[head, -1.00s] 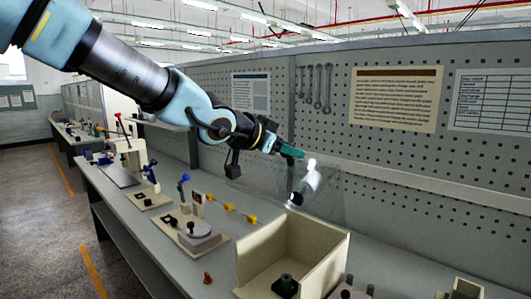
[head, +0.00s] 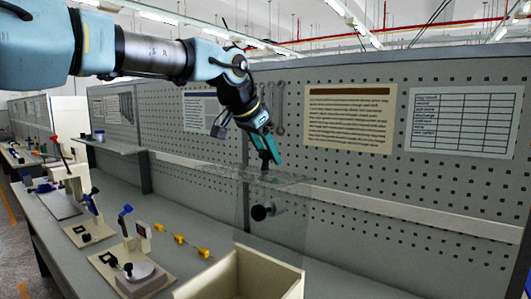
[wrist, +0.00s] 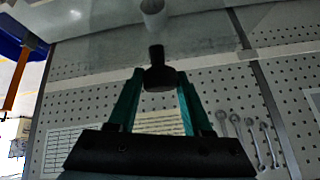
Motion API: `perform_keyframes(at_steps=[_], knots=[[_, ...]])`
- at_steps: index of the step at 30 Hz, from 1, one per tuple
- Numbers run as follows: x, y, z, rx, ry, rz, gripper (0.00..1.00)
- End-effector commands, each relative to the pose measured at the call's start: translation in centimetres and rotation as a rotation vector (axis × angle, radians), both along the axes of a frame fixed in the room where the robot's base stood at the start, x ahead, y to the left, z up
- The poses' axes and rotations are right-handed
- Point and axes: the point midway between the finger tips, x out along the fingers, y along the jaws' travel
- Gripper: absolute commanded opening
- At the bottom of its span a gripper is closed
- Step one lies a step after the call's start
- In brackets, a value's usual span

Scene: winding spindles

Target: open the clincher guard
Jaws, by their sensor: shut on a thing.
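The clincher guard (head: 285,180) is a clear panel in the middle of the head view. It shows almost edge-on and level, above a dark-ended cylinder (head: 262,212). My gripper (head: 269,163) reaches down to it from the upper left. In the wrist view, my gripper (wrist: 158,82) is shut on the guard's black knob (wrist: 158,72), which sits between the two green fingers. The clear sheet is faint, and its edges are hard to make out. A pale cylinder (wrist: 152,12) shows beyond the knob in the wrist view.
A cream open-topped box (head: 245,270) stands below the guard on the bench. A fixture with a blue-handled lever (head: 124,213) and yellow pieces (head: 180,239) are to the left. The pegboard wall (head: 350,190) with hanging wrenches (head: 279,108) stands close behind.

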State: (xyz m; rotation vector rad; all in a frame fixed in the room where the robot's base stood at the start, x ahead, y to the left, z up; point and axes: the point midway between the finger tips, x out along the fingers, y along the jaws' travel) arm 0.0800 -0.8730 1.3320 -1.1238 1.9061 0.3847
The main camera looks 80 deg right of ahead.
Motion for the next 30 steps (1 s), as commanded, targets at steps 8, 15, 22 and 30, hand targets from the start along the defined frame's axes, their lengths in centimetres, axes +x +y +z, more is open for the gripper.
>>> perform_keyframes(at_steps=[8,15,22,30], knots=[[0.38,-0.18,-0.29,0.018,-0.013,0.004,0.0],[0.39,-0.21,-0.31,0.016,-0.013,0.004,0.0],[0.23,-0.17,-0.23,0.016,-0.01,0.003,0.76],[0.14,-0.08,-0.1,0.015,-0.009,0.002,0.76]])
